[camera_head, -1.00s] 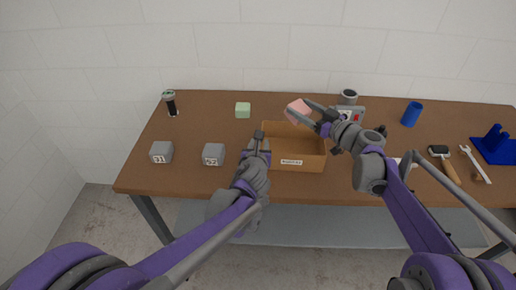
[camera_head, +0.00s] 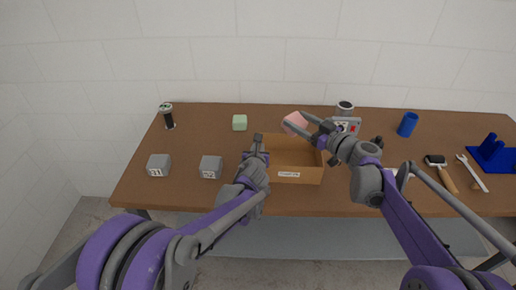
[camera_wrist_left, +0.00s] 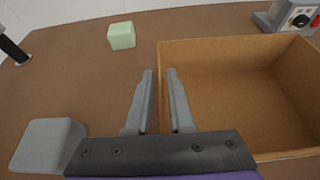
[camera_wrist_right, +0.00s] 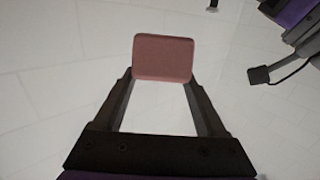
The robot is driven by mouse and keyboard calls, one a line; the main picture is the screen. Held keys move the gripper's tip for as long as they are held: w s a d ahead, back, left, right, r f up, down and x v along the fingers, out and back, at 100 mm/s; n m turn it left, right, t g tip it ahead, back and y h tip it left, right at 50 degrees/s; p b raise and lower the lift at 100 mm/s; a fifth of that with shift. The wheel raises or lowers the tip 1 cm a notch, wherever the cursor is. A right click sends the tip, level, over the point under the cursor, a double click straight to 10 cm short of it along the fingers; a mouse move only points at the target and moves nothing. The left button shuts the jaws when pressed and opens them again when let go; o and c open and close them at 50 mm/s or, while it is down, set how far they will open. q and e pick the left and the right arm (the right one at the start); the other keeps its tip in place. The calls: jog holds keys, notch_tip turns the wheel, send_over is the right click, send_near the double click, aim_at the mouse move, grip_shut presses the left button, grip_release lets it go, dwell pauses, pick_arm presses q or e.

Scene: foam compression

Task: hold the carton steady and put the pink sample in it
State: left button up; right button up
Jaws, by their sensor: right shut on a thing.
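The pink sample (camera_head: 295,121) is a soft-looking block held by my right gripper (camera_head: 303,128). It shows between the right fingers in the right wrist view (camera_wrist_right: 163,57). In the head view it appears over the back edge of the open brown carton (camera_head: 312,174); its height is hard to tell. The carton looks empty and has a white label on its front. My left gripper (camera_wrist_left: 159,75) points down at the carton's left wall (camera_wrist_left: 158,60). One finger is on each side of that wall, with a small gap showing between them.
A green block (camera_head: 239,122) and two grey numbered blocks (camera_head: 158,165) (camera_head: 210,167) stand left of the carton. A grey device (camera_head: 346,125) and a grey cup (camera_head: 344,108) stand behind right. A blue cup (camera_head: 407,124), tools and a blue stand (camera_head: 492,153) are farther right.

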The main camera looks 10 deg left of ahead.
pick_arm(q)
grip_shut()
dwell(0.8)
pick_arm(e)
jog(key=shift+f, duration=0.1)
jog(key=shift+f, duration=5.8)
pick_arm(q)
jog(key=shift+s, duration=0.1)
pick_arm(e)
jog(key=shift+s+f, duration=0.15)
jog(key=shift+f, duration=0.2)
